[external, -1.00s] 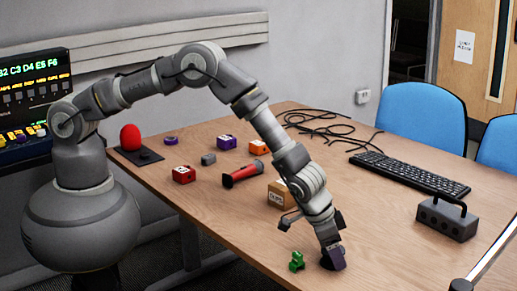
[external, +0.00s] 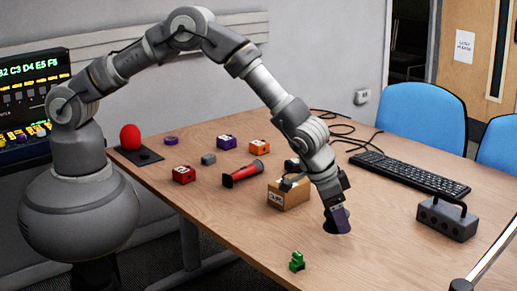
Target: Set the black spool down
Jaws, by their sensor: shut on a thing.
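My gripper (external: 338,218) points down over the table, right of and nearer the front than the cardboard box. It is shut on the black spool (external: 329,228), of which only a small dark part shows beside and below the fingers. I cannot tell whether the spool touches the tabletop or hangs just above it.
A small green piece (external: 297,261) stands on the table (external: 410,240) near the front edge. A cardboard box (external: 291,195) is close behind my gripper. A black keyboard (external: 410,174) and a grey block with a handle (external: 446,222) are at the right.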

